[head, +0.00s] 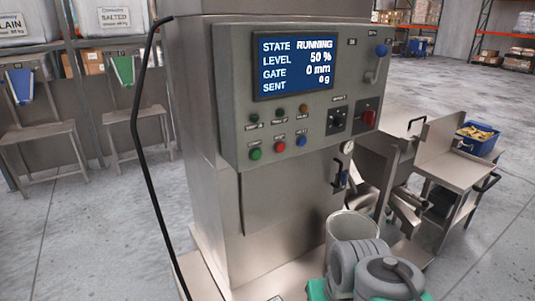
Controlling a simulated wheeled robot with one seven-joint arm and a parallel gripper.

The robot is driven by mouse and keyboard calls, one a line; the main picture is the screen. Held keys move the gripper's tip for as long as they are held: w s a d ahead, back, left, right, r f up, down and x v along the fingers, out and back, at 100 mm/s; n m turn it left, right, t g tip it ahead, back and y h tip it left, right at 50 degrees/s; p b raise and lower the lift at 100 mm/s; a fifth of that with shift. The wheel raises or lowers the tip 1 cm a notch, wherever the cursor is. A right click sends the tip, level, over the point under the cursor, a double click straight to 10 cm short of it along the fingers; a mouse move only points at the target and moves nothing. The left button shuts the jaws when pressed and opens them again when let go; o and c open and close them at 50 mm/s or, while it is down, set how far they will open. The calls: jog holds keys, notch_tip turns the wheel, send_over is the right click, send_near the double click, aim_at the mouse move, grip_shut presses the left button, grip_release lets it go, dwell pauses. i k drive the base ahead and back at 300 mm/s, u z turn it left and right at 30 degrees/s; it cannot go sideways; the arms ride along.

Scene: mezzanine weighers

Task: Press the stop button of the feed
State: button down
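A grey control panel (225,110) is fixed to the front of a steel cabinet. Its lower row has a green button (255,154), a red button (280,147) and a blue button (302,141); their labels are too small to read. The blue display (295,65) above reads STATE RUNNING, LEVEL 50 %, GATE 0 mm, SENT 0 g. Grey and green links of my arm show at the bottom, below and right of the panel. I see no gripper fingers in the picture, and nothing covers the buttons.
Three small lamps sit above the buttons. To their right are a black knob (337,120) and a red switch (367,119). A blue-topped lever (380,52) is at upper right. A black cable (145,90) hangs left. A steel cart (452,168) stands right; open floor lies left.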

aim_at(280, 146)
jog(key=u, duration=0.5)
jog(key=k, duration=1.25)
jog(key=u, duration=1.1)
jog(key=i, duration=1.4)
jog(key=z, duration=0.5)
jog(key=i, duration=0.8)
jog(key=z, duration=0.7)
